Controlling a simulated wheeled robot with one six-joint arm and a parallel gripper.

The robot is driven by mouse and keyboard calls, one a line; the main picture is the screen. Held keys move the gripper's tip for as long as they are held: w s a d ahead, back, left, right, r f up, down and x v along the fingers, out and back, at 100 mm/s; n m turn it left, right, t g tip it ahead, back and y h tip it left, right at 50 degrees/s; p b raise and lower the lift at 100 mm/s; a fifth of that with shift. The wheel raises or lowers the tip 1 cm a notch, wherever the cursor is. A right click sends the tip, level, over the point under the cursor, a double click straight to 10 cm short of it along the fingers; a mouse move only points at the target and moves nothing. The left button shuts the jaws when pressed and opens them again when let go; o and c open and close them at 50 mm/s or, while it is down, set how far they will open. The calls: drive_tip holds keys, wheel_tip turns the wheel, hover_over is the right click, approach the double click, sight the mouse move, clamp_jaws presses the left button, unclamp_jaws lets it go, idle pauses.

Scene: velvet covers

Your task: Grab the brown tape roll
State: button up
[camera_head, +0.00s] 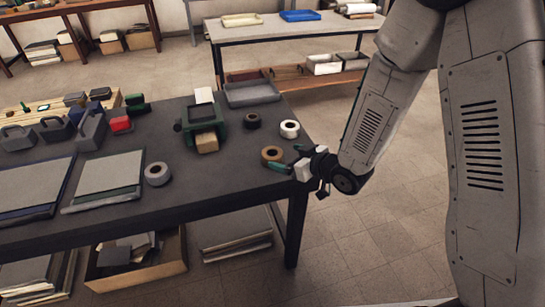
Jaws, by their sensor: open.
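The brown tape roll (272,154) lies flat near the right edge of the dark table, with its dark central hole facing up. My gripper (283,166) reaches in from the right at the table's edge, low and close to the roll. Its green-tipped fingers are spread apart, with one beside the roll's right side and the other nearer the front. Whether a finger touches the roll cannot be told. No object shows between the fingers except possibly the roll's near edge.
A white roll (289,129) and a black roll (252,121) lie behind the brown one. A grey roll (157,174) lies farther left. A green device (203,118) stands left of the rolls, and a grey tray (252,93) sits behind. The table (215,178) is bare in front.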

sight(274, 153)
drive_tip(key=x, duration=0.7)
drive_tip(key=shift+a, duration=0.1)
drive_tip(key=c, duration=1.1)
